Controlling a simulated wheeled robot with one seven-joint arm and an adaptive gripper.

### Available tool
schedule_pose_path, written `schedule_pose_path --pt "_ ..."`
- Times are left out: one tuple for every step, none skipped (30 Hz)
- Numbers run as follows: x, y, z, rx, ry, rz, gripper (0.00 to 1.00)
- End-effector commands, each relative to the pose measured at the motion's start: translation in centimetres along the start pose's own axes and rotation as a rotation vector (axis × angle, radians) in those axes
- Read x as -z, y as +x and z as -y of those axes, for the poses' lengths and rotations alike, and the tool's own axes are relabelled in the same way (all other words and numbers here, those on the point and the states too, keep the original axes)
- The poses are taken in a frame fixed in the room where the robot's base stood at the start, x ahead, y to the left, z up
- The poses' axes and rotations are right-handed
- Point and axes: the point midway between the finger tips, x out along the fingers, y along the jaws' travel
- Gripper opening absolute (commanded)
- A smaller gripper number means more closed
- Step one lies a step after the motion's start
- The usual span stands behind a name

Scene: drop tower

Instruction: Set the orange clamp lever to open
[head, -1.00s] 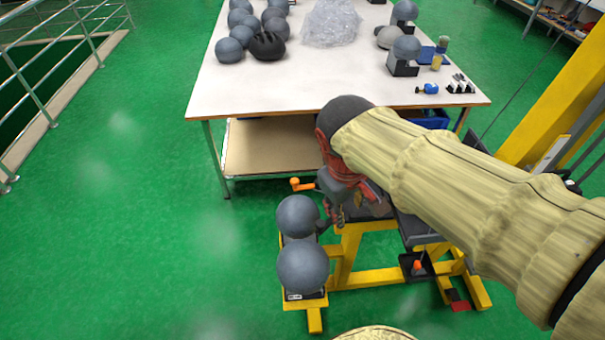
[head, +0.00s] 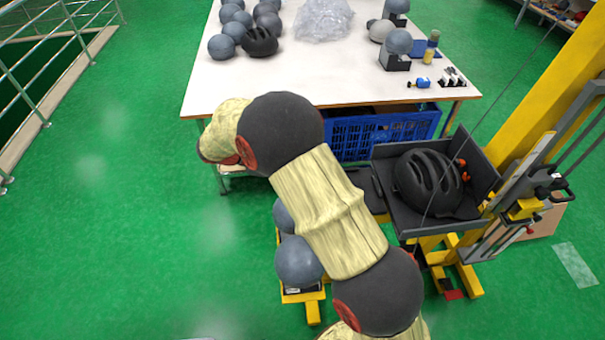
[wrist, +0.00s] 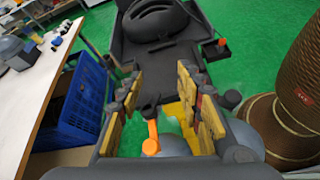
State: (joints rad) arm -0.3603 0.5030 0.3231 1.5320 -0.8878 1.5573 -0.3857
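The orange clamp lever (wrist: 151,138) shows in the wrist view, low between the two fingers of my gripper (wrist: 160,85). Its rounded end points toward the camera and its upper end meets a dark part. My gripper is open, with yellow pads facing each other and a gap around the lever. I cannot tell whether a finger touches the lever. In the head view my arm hides both the lever and the gripper.
A black helmet sits in a dark tray (head: 402,212) by the yellow tower (head: 550,105). A blue crate (head: 425,125) stands under the white table (head: 300,80). Grey balls (head: 298,260) rest beside my arm. Another small orange knob (wrist: 221,42) is farther off. Green floor is free at left.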

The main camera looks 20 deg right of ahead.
Motion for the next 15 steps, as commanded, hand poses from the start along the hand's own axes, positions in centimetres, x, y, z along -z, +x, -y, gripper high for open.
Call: schedule_pose_path --pt "1.6 -0.1 -0.4 -0.026 -0.041 0.044 0.36" --pt "2.4 -0.1 -0.6 -0.041 -0.063 0.071 0.36" --pt "3.6 -0.2 -0.8 -0.064 -0.093 0.106 0.36" --pt "4.4 -0.3 -1.1 -0.081 -0.113 0.133 0.36" --pt "5.2 -0.4 -1.2 -0.097 -0.133 0.159 0.36" --pt "6.4 -0.5 -1.3 -0.120 -0.161 0.195 0.36" --pt "7.2 -0.6 -1.4 -0.137 -0.180 0.221 0.36" --pt "8.0 -0.6 -1.5 -0.152 -0.197 0.246 0.36" --pt "9.0 -0.7 -1.6 -0.173 -0.219 0.277 0.36" --pt "9.7 -0.8 -1.5 -0.187 -0.235 0.300 0.36" --pt "10.4 -0.8 -1.5 -0.200 -0.249 0.319 0.36" --pt "11.2 -0.9 -1.5 -0.216 -0.264 0.344 0.36" --pt "11.7 -1.0 -1.5 -0.226 -0.273 0.360 0.36" --pt "12.2 -1.0 -1.4 -0.236 -0.284 0.374 0.36" --pt "12.7 -1.1 -1.4 -0.248 -0.294 0.391 0.36"
